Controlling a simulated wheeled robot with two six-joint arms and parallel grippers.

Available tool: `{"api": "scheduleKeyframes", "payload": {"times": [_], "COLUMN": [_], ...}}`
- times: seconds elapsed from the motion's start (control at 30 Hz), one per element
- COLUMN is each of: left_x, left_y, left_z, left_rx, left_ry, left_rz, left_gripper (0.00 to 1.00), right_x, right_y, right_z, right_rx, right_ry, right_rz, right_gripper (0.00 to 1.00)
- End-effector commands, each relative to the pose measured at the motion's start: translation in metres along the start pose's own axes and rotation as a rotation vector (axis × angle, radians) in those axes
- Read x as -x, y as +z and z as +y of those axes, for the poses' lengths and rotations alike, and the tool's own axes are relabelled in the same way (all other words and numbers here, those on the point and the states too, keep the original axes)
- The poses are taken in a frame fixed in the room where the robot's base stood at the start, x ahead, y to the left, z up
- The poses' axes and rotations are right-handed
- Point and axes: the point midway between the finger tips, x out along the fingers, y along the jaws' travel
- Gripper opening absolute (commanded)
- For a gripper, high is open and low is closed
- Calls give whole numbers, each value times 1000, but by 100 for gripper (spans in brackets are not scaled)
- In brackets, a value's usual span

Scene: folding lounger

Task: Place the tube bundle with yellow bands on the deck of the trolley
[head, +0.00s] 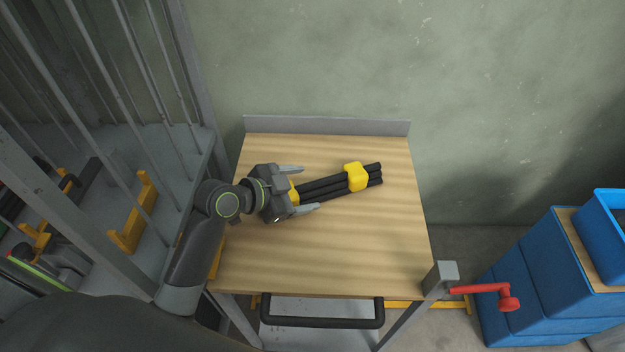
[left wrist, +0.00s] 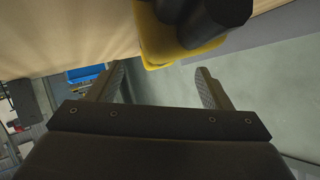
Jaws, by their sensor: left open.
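The tube bundle (head: 325,186) is several dark tubes with two yellow bands. It appears to lie on the light wooden deck (head: 375,250) of the trolley, slanting up to the right. My left gripper (head: 310,188) is open at the bundle's left end, one finger on each side, with no grip on it. It hides part of the near band. In the left wrist view, that yellow band (left wrist: 157,38) and dark tube ends show at the top, beyond the open fingers. My right gripper is not in view.
A grey lip (head: 325,126) runs along the deck's back edge by the wall. A red crank (head: 485,289) sticks out at the front right, near blue containers (head: 525,275). A grey rack with yellow brackets (head: 134,215) stands close on the left. The deck's front is clear.

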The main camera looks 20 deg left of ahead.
Motion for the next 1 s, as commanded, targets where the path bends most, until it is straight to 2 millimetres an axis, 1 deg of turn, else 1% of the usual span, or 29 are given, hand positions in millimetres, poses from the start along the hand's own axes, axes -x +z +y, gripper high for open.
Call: {"api": "scheduleKeyframes", "payload": {"times": [0.03,0.2,0.3,0.4,0.57,1.0], "left_x": [16,51,64,72,78,77], "left_y": [-3,-3,-2,-1,-1,0], "left_z": [-2,-1,-1,-1,0,0], "left_rx": [-3,-4,-3,-2,-2,-1], "left_ry": [1,2,1,1,1,1], "left_rz": [-7,-6,-4,-2,-1,0], "left_gripper": [72,72,72,72,72,72], "right_x": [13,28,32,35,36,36], "right_y": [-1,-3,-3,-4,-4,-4], "right_z": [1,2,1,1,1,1], "right_rx": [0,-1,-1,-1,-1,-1], "right_ry": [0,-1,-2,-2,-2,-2], "right_rz": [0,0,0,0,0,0], "right_gripper": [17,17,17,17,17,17]}}
